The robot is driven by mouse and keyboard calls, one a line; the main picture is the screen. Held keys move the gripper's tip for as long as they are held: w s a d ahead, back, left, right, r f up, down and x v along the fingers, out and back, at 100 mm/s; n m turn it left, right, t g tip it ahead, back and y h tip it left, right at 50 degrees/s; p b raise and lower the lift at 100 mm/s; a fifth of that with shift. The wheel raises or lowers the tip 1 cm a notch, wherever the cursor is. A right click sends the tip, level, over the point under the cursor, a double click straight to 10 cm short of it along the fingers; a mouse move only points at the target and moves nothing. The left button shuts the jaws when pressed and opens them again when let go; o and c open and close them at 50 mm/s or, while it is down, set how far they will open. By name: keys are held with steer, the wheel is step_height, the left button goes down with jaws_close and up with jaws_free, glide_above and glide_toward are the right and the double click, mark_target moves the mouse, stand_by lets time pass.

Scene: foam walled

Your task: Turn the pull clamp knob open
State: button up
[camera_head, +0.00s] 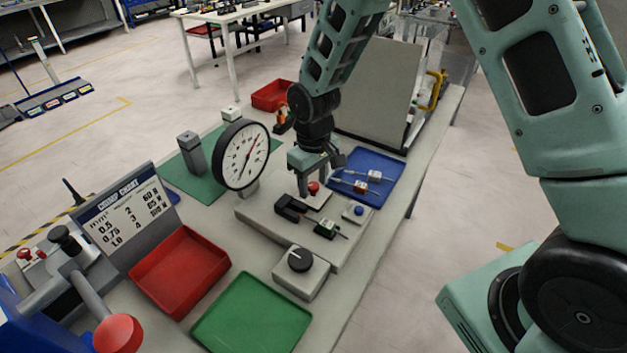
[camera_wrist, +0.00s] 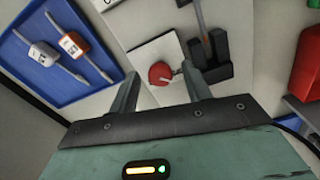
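The pull clamp knob is a small red round knob (camera_wrist: 160,73) on a pale plate (camera_wrist: 150,57). It also shows in the head view (camera_head: 313,188), right beside a fingertip. My gripper (camera_wrist: 161,78) points down at the fixture with its fingers apart and nothing held. In the wrist view the knob appears between the two fingertips, with a gap on each side. I cannot tell whether the tips are down at the knob's height. A black clamp block (camera_wrist: 210,60) stands just right of the knob, close to the right finger; it also shows in the head view (camera_head: 290,208).
A blue tray (camera_head: 350,195) with wired parts lies behind the fixture base (camera_head: 262,212). A round dial gauge (camera_head: 242,155) stands left of my gripper.

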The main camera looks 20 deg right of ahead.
mark_target(313, 185)
steer(key=shift+r, duration=0.1)
step_height(313, 185, up, 17)
steer(key=b, duration=0.2)
stand_by(0.4)
steer(key=shift+r, duration=0.1)
